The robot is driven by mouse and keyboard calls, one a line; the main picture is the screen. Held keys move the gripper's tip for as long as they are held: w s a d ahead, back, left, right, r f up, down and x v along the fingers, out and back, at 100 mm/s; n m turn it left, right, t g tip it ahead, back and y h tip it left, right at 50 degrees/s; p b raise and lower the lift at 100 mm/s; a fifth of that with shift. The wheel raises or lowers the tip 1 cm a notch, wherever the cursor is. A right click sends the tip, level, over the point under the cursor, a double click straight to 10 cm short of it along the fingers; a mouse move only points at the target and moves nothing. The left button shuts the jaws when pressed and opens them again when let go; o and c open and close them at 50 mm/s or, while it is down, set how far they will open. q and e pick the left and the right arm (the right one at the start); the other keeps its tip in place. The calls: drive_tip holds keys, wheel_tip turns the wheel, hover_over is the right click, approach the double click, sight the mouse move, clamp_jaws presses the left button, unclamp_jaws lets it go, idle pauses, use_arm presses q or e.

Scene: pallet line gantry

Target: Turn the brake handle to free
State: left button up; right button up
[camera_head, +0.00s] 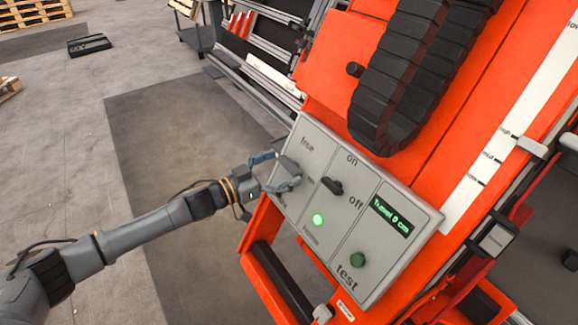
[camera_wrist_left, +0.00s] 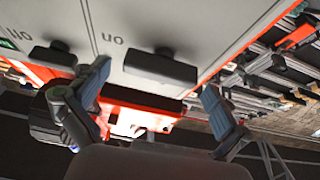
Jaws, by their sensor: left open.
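The grey control panel (camera_head: 340,258) on the orange machine has a left section with the word "free" at its top. The brake handle (camera_wrist_left: 160,66) shows in the left wrist view as a dark, wide handle on the panel face. In the head view my gripper mostly hides it, and its exact setting is unclear. My left gripper (camera_head: 288,172) is open at the panel's left section. In the left wrist view its fingers (camera_wrist_left: 152,100) are spread on either side of the brake handle; contact cannot be told. My right gripper is not in view.
A black cable chain (camera_head: 400,85) hangs above the panel. Floor at left is open.

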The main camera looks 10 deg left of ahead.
use_arm(q)
drive_tip(key=shift+x, duration=0.9)
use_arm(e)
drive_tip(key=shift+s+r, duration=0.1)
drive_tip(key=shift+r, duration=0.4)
use_arm(q)
drive_tip(key=shift+c, duration=0.2)
drive_tip(key=c, duration=1.1)
